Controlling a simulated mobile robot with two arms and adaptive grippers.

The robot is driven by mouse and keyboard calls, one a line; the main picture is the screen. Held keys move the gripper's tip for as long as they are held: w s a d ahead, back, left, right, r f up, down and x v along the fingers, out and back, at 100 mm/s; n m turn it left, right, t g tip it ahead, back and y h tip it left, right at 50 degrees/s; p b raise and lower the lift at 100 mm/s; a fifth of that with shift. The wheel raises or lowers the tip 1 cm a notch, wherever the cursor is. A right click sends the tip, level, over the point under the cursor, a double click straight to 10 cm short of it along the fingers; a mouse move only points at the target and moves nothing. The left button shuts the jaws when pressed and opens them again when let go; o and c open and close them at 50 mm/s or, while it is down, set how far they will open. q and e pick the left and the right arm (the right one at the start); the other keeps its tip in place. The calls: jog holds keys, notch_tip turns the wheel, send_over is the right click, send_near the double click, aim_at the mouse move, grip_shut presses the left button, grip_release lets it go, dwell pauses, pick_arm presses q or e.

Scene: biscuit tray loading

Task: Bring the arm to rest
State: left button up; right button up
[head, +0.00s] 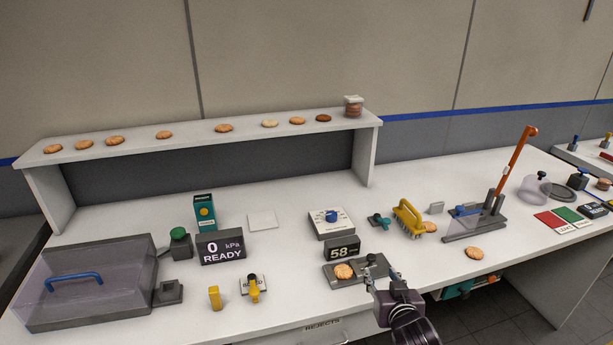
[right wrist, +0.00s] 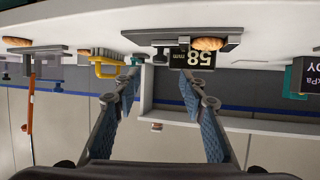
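My right gripper (head: 381,276) is at the front edge of the white bench, just right of a grey gauge block with a biscuit (head: 343,271) on it. In the right wrist view, which looks upside down, the two fingers of my right gripper (right wrist: 162,78) are spread apart with nothing between them. The biscuit (right wrist: 208,44) and the "58 mm" display (right wrist: 192,59) show beyond the fingers there. Whether the gripper touches the block is hard to tell. My left gripper is in neither view.
A raised shelf (head: 190,125) at the back holds several biscuits. A clear-lidded box (head: 85,285), a pressure display (head: 222,248), a yellow brush (head: 408,217) and a press with an orange lever (head: 515,160) stand on the bench. A loose biscuit (head: 474,253) lies near the front edge.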

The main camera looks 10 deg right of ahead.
jog(key=s+a+f+n+g+y, duration=0.1)
jog(key=s+a+f+g, duration=0.2)
jog(key=s, duration=0.8)
jog(key=s+a+f+n+g+y, duration=0.1)
jog(key=s+a+f+n+g, duration=0.2)
jog(key=s, duration=0.8)
jog(key=s+a+f+g+y, duration=0.1)
jog(key=s+a+f+g, duration=0.25)
jog(key=s, duration=0.85)
notch_tip(320, 180, down, 30)
jog(key=s+g+b, duration=0.2)
jog(key=b, duration=0.1)
jog(key=s+d+f+b, duration=0.2)
jog(key=s+f, duration=1.4)
jog(key=f, duration=0.1)
jog(key=shift+s+d+f+g+h+b, duration=0.2)
jog(key=shift+s+d+g+h+b, duration=0.1)
jog(key=shift+d+g+b, duration=0.1)
